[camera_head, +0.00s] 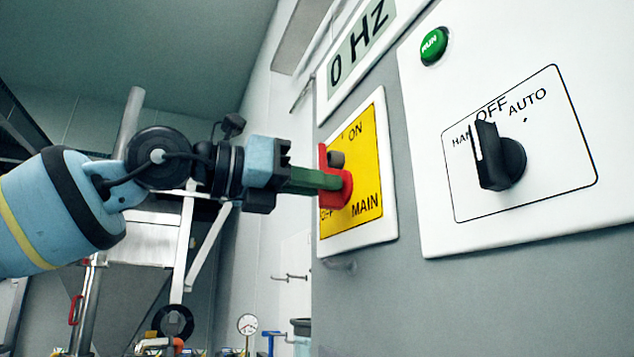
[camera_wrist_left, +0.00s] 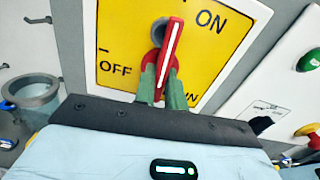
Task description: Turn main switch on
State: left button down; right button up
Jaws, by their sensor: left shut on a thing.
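The main switch is a red rotary handle (camera_head: 324,165) on a yellow plate (camera_head: 368,160) marked ON, OFF and MAIN. In the left wrist view the red handle (camera_wrist_left: 170,45) stands nearly upright, leaning slightly right. OFF is on the plate's left and ON at its upper right. My left gripper (camera_head: 332,181) reaches in from the left, its green fingers shut on the handle. In the left wrist view the fingers (camera_wrist_left: 165,86) sit on both sides of the handle's lower part. My right gripper is not in view.
Right of the switch is a white panel with a black HAND-OFF-AUTO selector (camera_head: 497,158) and a green RUN button (camera_head: 433,46). A display (camera_head: 356,42) reading 0 Hz is above the switch. A gauge (camera_head: 247,324) and metal equipment stand behind at the lower left.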

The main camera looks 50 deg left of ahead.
pick_arm(q)
jog(key=shift+m, duration=0.6)
jog(key=c, duration=1.7)
grip_release()
jog(key=shift+c, duration=0.2)
jog(key=shift+s, duration=0.1)
jog(key=b+v, duration=0.1)
jog(key=v, duration=0.6)
jog(key=shift+s, duration=0.35)
jog(key=shift+a, duration=0.15)
